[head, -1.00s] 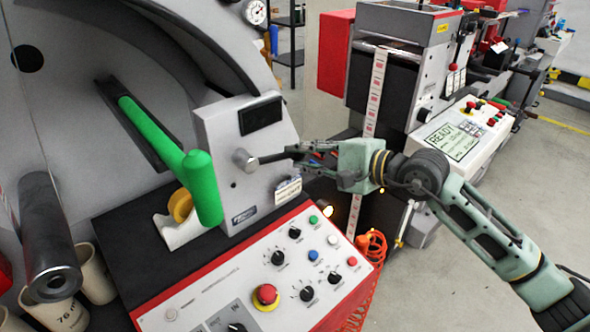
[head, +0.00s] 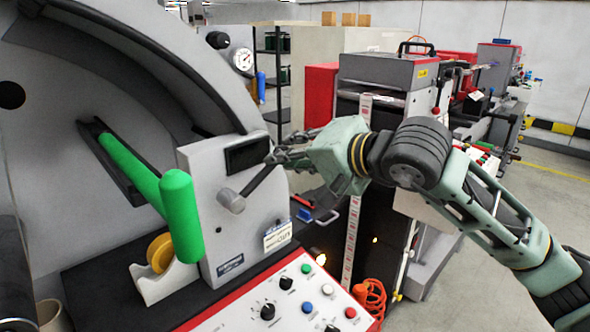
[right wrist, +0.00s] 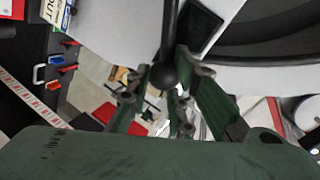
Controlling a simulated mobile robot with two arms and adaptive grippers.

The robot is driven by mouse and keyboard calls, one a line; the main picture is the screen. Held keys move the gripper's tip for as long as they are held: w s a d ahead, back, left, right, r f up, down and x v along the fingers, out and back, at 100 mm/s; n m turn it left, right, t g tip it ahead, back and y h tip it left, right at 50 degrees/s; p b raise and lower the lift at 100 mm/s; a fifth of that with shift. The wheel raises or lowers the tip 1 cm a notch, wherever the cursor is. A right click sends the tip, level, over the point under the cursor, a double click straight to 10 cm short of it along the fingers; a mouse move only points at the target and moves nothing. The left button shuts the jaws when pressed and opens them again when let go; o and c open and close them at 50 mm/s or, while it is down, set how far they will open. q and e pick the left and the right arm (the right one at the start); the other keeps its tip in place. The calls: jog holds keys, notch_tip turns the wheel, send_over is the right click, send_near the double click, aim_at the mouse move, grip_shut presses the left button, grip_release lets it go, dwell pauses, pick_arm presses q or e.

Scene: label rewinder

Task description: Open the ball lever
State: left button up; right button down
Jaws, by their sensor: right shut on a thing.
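The ball lever (head: 258,183) is a dark rod on a grey cylindrical hub (head: 231,200) on the front of the grey machine housing. The rod slants up and right from the hub. My right gripper (head: 277,158) is shut on its outer end. In the right wrist view the lever's black ball (right wrist: 163,75) sits between the green fingers, with the rod running up from it. The gripper hides the ball in the head view. My left gripper is not in view.
A green roller handle (head: 180,215) stands left of the lever. A yellow roll (head: 160,253) and a control panel (head: 290,307) with buttons lie below. A black display (head: 247,153) is just above the lever. Another machine (head: 388,72) stands behind my right arm.

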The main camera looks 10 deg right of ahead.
jog(key=shift+s+a+r, duration=0.2)
jog(key=shift+a, duration=0.1)
jog(key=c, duration=1.9)
grip_release()
jog(key=shift+o, duration=1.3)
jog(key=shift+s+a, duration=0.1)
jog(key=shift+s, duration=0.05)
jog(key=v, duration=1.2)
